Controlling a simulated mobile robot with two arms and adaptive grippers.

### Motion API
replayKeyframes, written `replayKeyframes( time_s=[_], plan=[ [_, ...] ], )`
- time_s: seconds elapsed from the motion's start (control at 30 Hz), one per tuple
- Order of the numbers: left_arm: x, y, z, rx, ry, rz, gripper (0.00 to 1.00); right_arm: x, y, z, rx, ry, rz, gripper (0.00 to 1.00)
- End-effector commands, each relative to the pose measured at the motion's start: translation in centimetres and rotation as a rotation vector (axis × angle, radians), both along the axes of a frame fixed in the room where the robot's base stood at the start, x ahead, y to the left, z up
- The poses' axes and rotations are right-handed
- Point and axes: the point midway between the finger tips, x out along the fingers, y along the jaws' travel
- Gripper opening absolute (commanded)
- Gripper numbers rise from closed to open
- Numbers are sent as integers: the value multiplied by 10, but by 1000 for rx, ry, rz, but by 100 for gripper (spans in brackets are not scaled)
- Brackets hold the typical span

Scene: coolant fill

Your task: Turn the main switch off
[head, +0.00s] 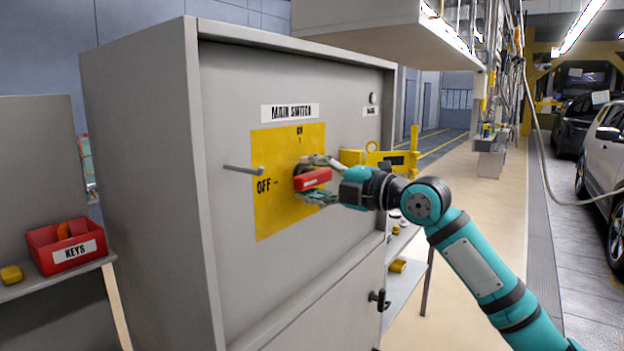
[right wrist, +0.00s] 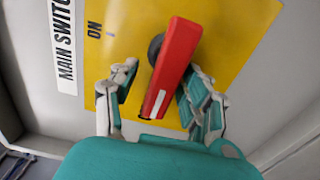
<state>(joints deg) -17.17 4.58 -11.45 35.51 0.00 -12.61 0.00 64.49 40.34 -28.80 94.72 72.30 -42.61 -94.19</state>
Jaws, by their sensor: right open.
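The main switch is a red handle (head: 313,179) on a yellow plate (head: 277,214) on the grey cabinet's front. ON is marked at the top of the plate and OFF at the left. The handle lies roughly level, with its white-striped end toward the OFF side. My right gripper (head: 322,181) is open around the handle, one finger above and one below. In the right wrist view the red handle (right wrist: 175,65) stands between the fingers of the right gripper (right wrist: 160,100). The lower finger is very near it; contact cannot be told. My left gripper is out of view.
A grey rod (head: 243,170) sticks out from the cabinet door left of the switch. A yellow bracket (head: 392,160) is beyond the cabinet's right edge. Open aisle floor lies at right.

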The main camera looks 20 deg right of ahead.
Motion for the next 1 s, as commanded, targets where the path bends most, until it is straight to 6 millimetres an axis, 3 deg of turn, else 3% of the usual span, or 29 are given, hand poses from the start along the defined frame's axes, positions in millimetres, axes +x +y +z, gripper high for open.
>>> replayKeyframes(
  time_s=[0.27,0.7,1.0],
  plan=[
    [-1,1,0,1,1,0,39,-16,-14,-3,-2,5,-2,48],
    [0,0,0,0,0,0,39,-83,-66,-2,-2,2,-3,48],
    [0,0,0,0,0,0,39,-95,-74,-1,-1,-1,0,48]
  ],
)
